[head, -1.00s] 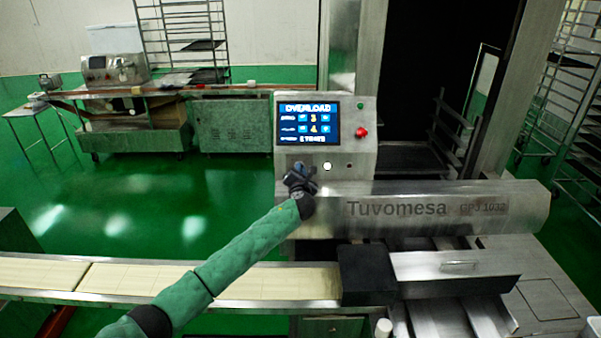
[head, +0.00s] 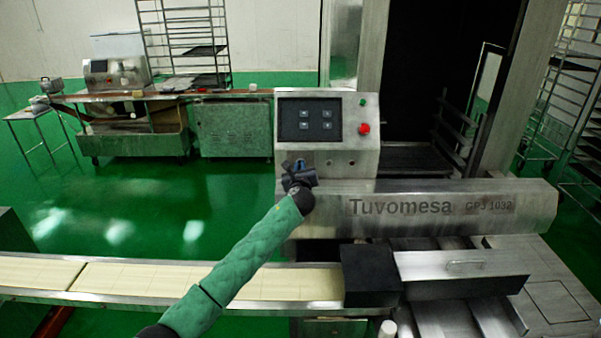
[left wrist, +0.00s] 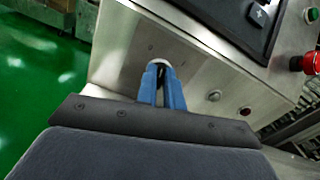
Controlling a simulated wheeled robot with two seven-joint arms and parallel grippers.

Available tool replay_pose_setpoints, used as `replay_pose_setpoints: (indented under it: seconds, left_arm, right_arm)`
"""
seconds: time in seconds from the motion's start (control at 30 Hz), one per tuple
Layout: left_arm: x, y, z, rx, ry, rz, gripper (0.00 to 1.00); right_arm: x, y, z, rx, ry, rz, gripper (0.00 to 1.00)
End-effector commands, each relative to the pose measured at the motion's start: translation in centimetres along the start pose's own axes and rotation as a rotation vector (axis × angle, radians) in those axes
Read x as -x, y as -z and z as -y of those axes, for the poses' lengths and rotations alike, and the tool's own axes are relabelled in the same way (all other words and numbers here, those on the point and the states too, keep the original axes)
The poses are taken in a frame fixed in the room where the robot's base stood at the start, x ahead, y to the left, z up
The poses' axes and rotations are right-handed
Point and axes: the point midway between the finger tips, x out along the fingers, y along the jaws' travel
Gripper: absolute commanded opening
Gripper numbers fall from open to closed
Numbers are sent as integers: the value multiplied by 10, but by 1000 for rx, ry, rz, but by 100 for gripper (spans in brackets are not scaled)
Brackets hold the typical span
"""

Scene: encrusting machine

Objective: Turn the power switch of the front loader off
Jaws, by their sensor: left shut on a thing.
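The front loader's control box (head: 350,143) stands above the steel housing marked Tuvomesa (head: 430,207). Its display (head: 308,120) is dark, with only dim grey keys showing. My left gripper (head: 299,166) is at the lower left of the box's front. In the left wrist view its blue fingers (left wrist: 162,84) are shut on the power switch (left wrist: 158,63). Only a pale rim and a dark part of the switch show between and above the fingertips. In the head view the gripper covers most of the switch. My right gripper is in neither view.
A red button (head: 364,128) and a small green one (head: 363,102) sit right of the display. Small round parts (left wrist: 213,96) lie right of the fingers. A conveyor (head: 120,280) runs below my left arm. A rack (head: 185,45) stands far behind.

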Motion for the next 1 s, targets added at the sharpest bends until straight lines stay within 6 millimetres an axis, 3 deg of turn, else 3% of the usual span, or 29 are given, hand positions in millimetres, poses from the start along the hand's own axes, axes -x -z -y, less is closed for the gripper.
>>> replay_pose_setpoints:
  seconds: [0.5, 1.0]
  left_arm:
    - [0, 2, -3, 416, -1, 1, 0]
    - [0, 1, -4, 550, -1, 1, 0]
  right_arm:
    - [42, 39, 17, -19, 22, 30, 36]
    - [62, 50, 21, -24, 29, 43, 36]
